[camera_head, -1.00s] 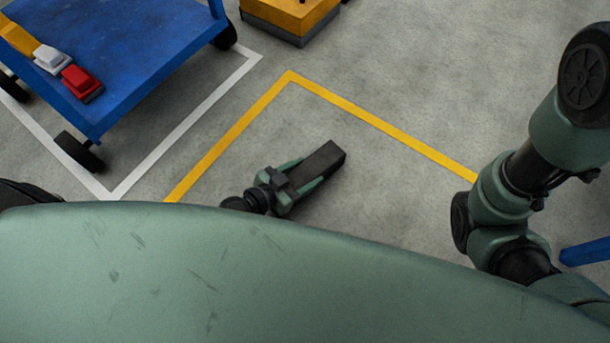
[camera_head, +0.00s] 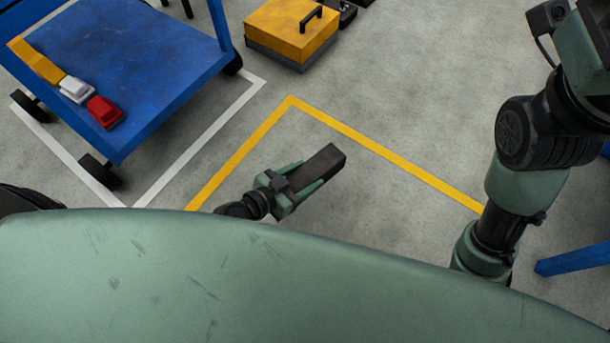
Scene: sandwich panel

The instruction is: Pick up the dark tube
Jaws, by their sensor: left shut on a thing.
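The dark tube (camera_head: 324,163), a dark grey square-sided bar, lies between the fingers of my left gripper (camera_head: 304,181) in the middle of the head view. My left gripper is shut on it, with a green finger along each side. The far end of the tube sticks out past the fingertips toward the upper right. Its near end is hidden by the gripper. My right arm shows at the right edge of the view, but its gripper is not in the picture.
A blue cart (camera_head: 165,60) stands at the upper left, with a red block (camera_head: 104,111), a white block (camera_head: 76,90) and a yellow piece (camera_head: 36,60) on it. A yellow case (camera_head: 290,28) with a black handle sits at the top. A blue bar (camera_head: 572,258) is at right. Yellow-lined floor (camera_head: 400,220) is clear.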

